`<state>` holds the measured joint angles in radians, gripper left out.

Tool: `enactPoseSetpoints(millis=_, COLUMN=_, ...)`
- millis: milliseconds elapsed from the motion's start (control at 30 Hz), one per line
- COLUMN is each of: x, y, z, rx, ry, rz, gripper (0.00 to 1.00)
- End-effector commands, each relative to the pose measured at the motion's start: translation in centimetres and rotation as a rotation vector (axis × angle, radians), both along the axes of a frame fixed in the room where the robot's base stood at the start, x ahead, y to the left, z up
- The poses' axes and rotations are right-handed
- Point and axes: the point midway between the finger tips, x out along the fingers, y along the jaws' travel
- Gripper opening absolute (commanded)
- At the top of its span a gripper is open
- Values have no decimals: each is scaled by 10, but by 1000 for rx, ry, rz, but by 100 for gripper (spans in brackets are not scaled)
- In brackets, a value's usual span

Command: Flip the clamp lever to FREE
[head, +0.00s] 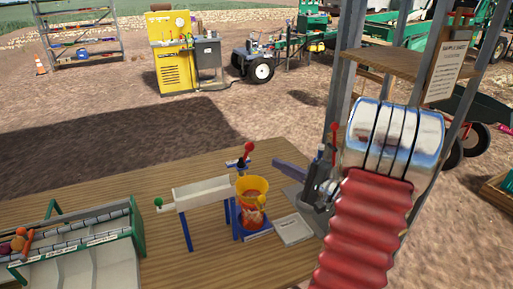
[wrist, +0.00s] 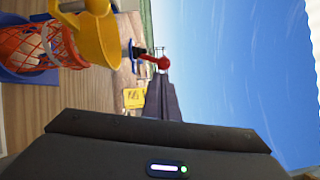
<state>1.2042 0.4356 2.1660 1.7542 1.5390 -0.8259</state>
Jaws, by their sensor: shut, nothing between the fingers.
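A red ball-ended lever (head: 249,148) stands on top of the bagging stand, behind the yellow funnel (head: 252,187); I take it to be the clamp lever. In the wrist view the red knob (wrist: 163,63) shows just beyond my dark fingers (wrist: 168,100). My gripper (head: 278,165) is shut and empty, right of the lever, with a visible gap in the head view. An orange net bag (head: 252,220) hangs below the funnel; it also shows in the wrist view (wrist: 35,47). No FREE marking is readable.
A white chute (head: 200,193) with a green knob stands left of the funnel. A sorting rack (head: 80,245) is at the front left. A white sheet (head: 293,229) lies on the wooden table (head: 195,265). Metal posts (head: 345,60) rise behind my arm.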

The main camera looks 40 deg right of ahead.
Motion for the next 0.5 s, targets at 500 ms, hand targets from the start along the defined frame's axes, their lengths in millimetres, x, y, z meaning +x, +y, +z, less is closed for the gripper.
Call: enactPoseSetpoints(millis=500, x=-6, y=-21, z=-3, rx=10, ry=-35, rz=-57, gripper=0)
